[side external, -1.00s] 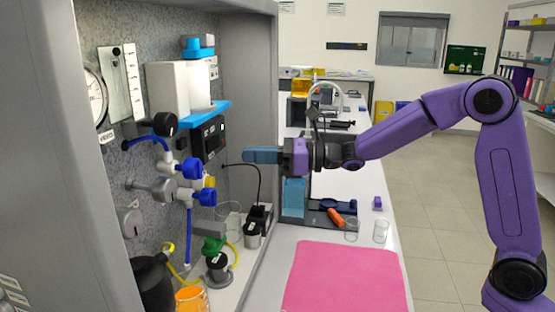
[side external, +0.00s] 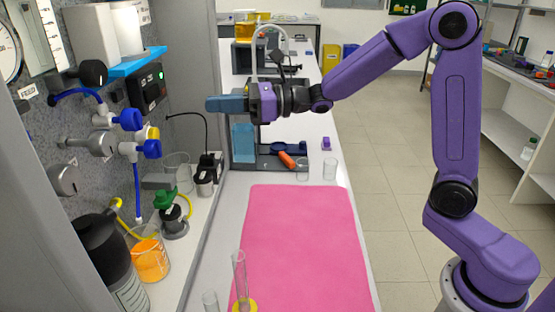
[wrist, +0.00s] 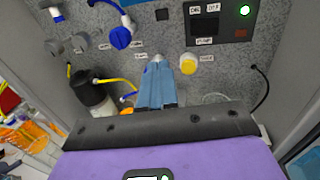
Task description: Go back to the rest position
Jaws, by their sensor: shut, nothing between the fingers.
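My gripper (side external: 208,104) is level in the side external view, with its blue fingers pointing left toward the rig's panel. Its fingers are together with nothing between them. They hang in the air, apart from the panel. In the wrist view the shut fingers (wrist: 158,65) point at the grey speckled panel (wrist: 160,30).
A pink mat (side external: 300,235) lies on the bench, with a clear cylinder (side external: 240,275) at its front left. A beaker of orange liquid (side external: 151,258) stands by a dark bottle (side external: 108,255). Two clear beakers, one of them here (side external: 330,169), stand behind the mat.

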